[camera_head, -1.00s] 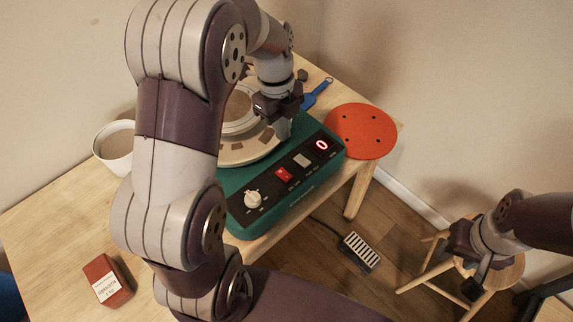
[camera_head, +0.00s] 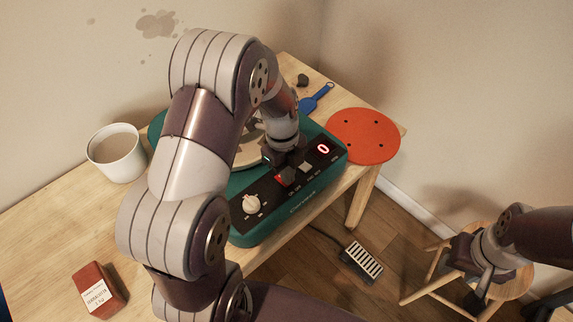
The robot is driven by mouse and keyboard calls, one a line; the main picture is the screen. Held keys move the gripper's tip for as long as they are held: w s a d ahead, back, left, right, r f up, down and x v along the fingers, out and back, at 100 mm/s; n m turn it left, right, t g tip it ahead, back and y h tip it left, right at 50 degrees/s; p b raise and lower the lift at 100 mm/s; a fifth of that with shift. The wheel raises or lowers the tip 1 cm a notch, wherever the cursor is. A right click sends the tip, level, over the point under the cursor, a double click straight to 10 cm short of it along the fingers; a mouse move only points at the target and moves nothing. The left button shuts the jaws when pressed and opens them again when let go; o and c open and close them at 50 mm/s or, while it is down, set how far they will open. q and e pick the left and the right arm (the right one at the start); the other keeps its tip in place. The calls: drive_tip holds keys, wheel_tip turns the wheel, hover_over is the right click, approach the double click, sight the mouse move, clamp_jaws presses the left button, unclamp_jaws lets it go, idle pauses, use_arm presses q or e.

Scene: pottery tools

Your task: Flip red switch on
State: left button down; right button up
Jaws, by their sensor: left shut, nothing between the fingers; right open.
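The red switch (camera_head: 279,180) is on the black control panel of the green pottery wheel (camera_head: 240,238). Only a sliver of it shows, as my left gripper (camera_head: 288,178) covers most of it. My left gripper is shut and empty, with its fingertips pointing down at the switch. I cannot tell if they touch it. My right gripper (camera_head: 481,287) is open and empty, over the wooden stool at the right.
A white knob (camera_head: 251,204) is on the panel's left end. An orange-red round bat (camera_head: 362,136) lies right of the wheel. A white bucket (camera_head: 117,153) and a reddish clay block (camera_head: 99,290) stand on the table (camera_head: 50,240). A foot pedal (camera_head: 362,261) lies on the floor.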

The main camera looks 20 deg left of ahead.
use_arm(q)
drive_tip(key=shift+f, duration=0.3)
drive_tip(key=shift+s+d, duration=0.1)
drive_tip(key=shift+s, duration=0.1)
drive_tip(key=shift+w+r, duration=0.1)
drive_tip(key=shift+w+a, duration=0.1)
drive_tip(key=shift+a, duration=0.15)
drive_tip(key=shift+w+a, duration=0.25)
drive_tip(key=shift+a, duration=0.35)
drive_tip(key=shift+r, duration=0.1)
drive_tip(key=shift+d, duration=0.1)
